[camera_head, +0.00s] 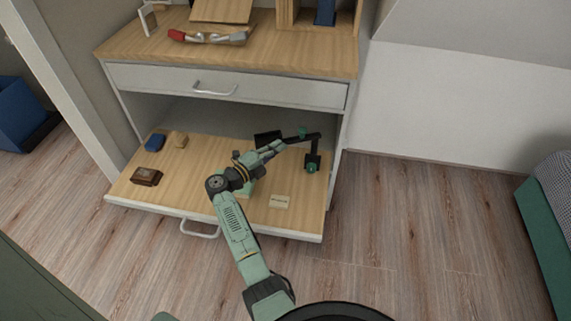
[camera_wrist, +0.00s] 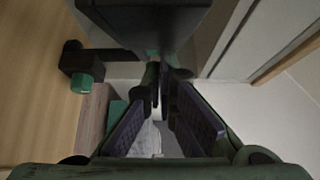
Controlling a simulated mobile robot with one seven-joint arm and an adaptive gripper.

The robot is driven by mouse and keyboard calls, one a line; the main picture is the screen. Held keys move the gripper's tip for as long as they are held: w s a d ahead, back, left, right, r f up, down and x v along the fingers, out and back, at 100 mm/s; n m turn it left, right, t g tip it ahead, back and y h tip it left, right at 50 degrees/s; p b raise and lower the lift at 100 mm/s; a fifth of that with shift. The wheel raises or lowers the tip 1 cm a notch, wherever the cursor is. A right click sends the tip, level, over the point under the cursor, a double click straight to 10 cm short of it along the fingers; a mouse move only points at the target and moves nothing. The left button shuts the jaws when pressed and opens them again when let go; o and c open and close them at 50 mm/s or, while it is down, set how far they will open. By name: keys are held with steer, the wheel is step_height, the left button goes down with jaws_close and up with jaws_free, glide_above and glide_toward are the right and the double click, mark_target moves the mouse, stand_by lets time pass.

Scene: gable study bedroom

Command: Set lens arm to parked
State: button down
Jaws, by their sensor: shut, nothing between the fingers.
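The lens arm (camera_head: 318,136) is a black jointed arm with green knobs, rising from a post near the right side of the pulled-out wooden board (camera_head: 225,208). It reaches left toward a dark flat piece (camera_head: 267,137). My gripper (camera_head: 282,146) is shut and empty, close beside the arm's left stretch; I cannot tell whether they touch. In the wrist view, my fingers (camera_wrist: 163,82) come together just below a dark and green part of the lens arm (camera_wrist: 150,25). A green knob (camera_wrist: 82,83) on a black bracket shows at left.
A brown box (camera_head: 146,176), a blue item (camera_head: 155,142) and a small wooden block (camera_head: 181,140) lie at left. A closed drawer (camera_head: 225,82) sits above. Open floor lies to the right.

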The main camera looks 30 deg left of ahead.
mark_target(266, 137)
steer(key=w+a+m+h+b, duration=0.1)
steer(key=b, duration=0.2)
steer(key=w+a+f+m+g+h+b, duration=0.1)
steer(key=a+h+b, duration=0.1)
steer(key=b, duration=0.2)
steer(key=shift+w, duration=0.15)
steer(key=w+a+b, duration=0.1)
steer(key=b, duration=0.1)
steer(key=w+a+b, duration=0.1)
steer(key=b, duration=0.1)
steer(key=shift+w+r+b, duration=0.25)
steer(key=shift+r+b, duration=0.1)
steer(key=shift+b, duration=0.05)
steer(key=shift+w+a+r, duration=0.1)
steer(key=shift+w+r, duration=0.05)
